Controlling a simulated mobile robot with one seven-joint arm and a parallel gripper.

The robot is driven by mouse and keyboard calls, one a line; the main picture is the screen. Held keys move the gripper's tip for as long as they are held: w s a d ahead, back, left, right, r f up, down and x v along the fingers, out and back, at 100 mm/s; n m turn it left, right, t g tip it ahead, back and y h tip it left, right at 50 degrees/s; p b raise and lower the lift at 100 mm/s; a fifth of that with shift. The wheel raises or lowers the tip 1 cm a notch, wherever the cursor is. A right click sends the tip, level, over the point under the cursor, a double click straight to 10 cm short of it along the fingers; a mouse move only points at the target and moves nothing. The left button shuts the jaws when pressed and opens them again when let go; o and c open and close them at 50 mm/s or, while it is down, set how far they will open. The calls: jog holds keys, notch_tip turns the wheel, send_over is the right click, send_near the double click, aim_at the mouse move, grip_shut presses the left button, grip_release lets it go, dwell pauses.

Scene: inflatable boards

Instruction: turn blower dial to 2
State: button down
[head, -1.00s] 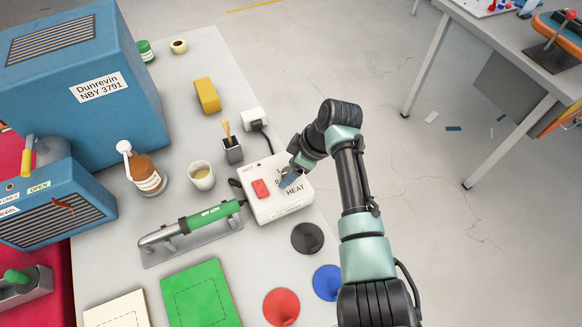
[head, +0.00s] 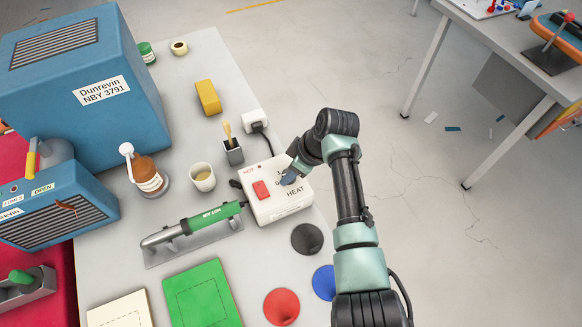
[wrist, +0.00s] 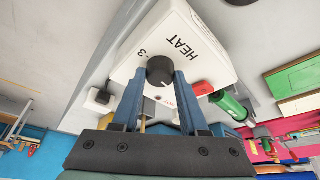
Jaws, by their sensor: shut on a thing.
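The white control box (head: 271,206) marked HEAT sits near the right edge of the bench, with a red switch (head: 261,190). It also shows in the wrist view (wrist: 203,28). Its round black dial (wrist: 160,70) lies between the blue fingers of my gripper (wrist: 160,75), which is shut on it. A "3" is printed beside the dial in the wrist view. The dial's pointer cannot be read clearly. In the head view my gripper (head: 289,178) comes down on the box from the right and hides the dial.
A green-handled hot-air tool (head: 203,222) lies on a grey stand left of the box. A cup (head: 202,177), brush pot (head: 233,152) and white plug block (head: 255,122) stand behind. Coloured discs, one black (head: 307,239), lie in front.

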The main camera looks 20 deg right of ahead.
jog(key=m+p, duration=0.2)
jog(key=shift+s+a+r+m+t+h, duration=0.1)
jog(key=shift+a+r+m+t+h, duration=0.1)
jog(key=shift+m+t+h, duration=0.15)
jog(key=m+h+p, duration=0.1)
jog(key=m+p, duration=0.1)
jog(key=m, duration=0.1)
jog(key=shift+m+h, duration=0.25)
jog(key=m+h, duration=0.1)
jog(key=m, duration=0.1)
jog(key=m+h+p, duration=0.1)
jog(key=m, duration=0.2)
jog(key=shift+a+f, duration=0.15)
jog(key=m+h, duration=0.1)
jog(key=m, duration=0.2)
jog(key=m+g+h+b, duration=0.1)
jog(key=m, duration=0.2)
jog(key=shift+a+f, duration=0.1)
jog(key=shift+f, duration=0.05)
jog(key=m+b, duration=0.1)
jog(key=m+g+b, duration=0.1)
jog(key=m, duration=0.1)
jog(key=shift+w+h, duration=0.2)
jog(key=shift+h, duration=0.1)
jog(key=shift+m+g+b, duration=0.35)
jog(key=shift+m+b, duration=0.2)
jog(key=shift+m, duration=0.45)
